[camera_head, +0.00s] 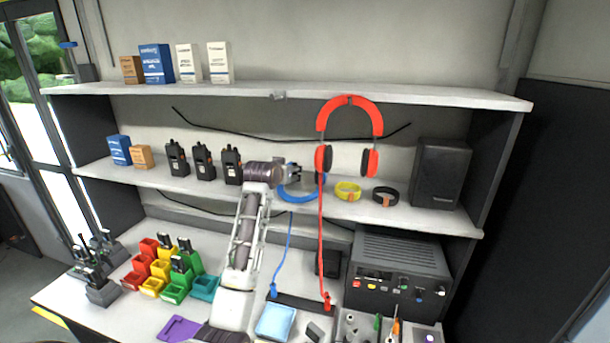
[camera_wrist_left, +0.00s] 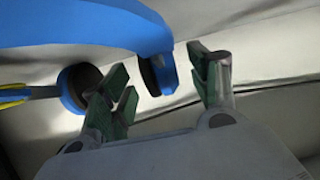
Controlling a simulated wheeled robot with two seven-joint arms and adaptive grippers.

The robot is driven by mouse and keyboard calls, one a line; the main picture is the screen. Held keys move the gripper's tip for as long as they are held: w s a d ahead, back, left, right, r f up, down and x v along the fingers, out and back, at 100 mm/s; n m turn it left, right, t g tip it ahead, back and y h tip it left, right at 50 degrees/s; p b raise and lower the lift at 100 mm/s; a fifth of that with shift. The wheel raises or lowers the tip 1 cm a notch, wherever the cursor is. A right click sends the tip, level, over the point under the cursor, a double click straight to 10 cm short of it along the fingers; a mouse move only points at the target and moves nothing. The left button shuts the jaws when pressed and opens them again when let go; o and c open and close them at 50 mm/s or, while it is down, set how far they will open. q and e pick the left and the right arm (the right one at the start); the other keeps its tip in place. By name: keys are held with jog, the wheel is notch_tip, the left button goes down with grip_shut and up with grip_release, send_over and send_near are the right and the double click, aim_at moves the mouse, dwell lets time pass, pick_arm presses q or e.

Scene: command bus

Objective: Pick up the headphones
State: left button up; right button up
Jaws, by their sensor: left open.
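Red headphones (camera_head: 324,117) hang from the upper shelf's front edge, with a red cord running down. Blue headphones (camera_head: 300,195) are at the middle shelf, partly hidden behind my left gripper (camera_head: 294,171). In the left wrist view the blue headband (camera_wrist_left: 95,25) arches across the top, with two dark-padded earcups below it. My left gripper (camera_wrist_left: 162,85) is open there, its green-padded fingers apart. One earcup (camera_wrist_left: 167,75) shows between the fingers, with no clear grip on it. My right gripper is not in view.
A yellow band (camera_head: 346,191), a black band (camera_head: 384,196) and a speaker (camera_head: 440,173) are to the right on the middle shelf (camera_head: 450,222). Several radios (camera_head: 203,162) stand left of my arm. The upper shelf (camera_head: 400,95) is overhead. Coloured bins (camera_head: 176,286) are below.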

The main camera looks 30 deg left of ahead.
pick_arm(q)
jog(key=shift+x, duration=1.25)
jog(key=shift+r, duration=0.1)
jog(key=c, duration=0.8)
